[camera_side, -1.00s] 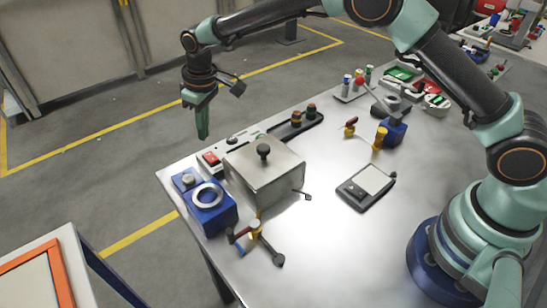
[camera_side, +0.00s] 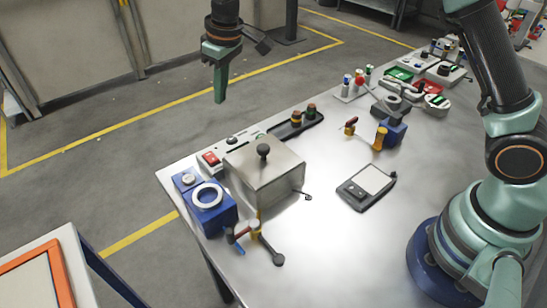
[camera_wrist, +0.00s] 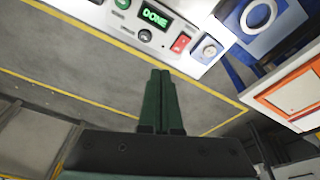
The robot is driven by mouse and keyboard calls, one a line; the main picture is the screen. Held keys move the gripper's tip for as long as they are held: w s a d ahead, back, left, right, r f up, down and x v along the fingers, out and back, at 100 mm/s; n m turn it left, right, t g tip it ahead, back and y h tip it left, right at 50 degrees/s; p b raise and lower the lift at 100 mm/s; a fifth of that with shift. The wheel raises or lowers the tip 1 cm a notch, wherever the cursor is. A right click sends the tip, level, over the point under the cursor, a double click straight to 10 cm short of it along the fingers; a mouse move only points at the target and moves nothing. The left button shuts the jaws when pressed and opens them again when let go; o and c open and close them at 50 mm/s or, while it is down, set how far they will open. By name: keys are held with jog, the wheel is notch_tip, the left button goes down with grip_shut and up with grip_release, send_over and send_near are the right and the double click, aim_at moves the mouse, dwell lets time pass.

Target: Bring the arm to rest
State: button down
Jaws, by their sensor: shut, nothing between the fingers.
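My gripper (camera_side: 220,97) hangs in the air above and behind the far edge of the metal table, fingers pointing down, with nothing in it. In the wrist view my gripper (camera_wrist: 161,72) shows its two green fingers shut against each other. It is apart from everything on the table. My forearm is partly out of the side view at the top.
On the table (camera_side: 330,235) stand a metal box with a black knob (camera_side: 264,175), a blue block with a white ring (camera_side: 205,205) and a flat scale-like device (camera_side: 366,187). A panel display (camera_wrist: 155,17) reads DONE. Open floor lies under my gripper.

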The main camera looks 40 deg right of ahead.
jog(key=s+d+r+m+t, duration=0.1)
jog(key=s+d+r, duration=0.4)
jog(key=d+r, duration=0.1)
jog(key=s+d+m+t, duration=0.1)
jog(key=s+d+m, duration=0.1)
jog(key=s+d, duration=0.3)
jog(key=s+d+r+m+t, duration=0.1)
jog(key=s+d, duration=0.5)
jog(key=s, duration=0.7)
jog(key=shift+d+r+m+h, duration=0.15)
jog(key=shift+r+m+h, duration=0.05)
jog(key=shift+m+h, duration=0.25)
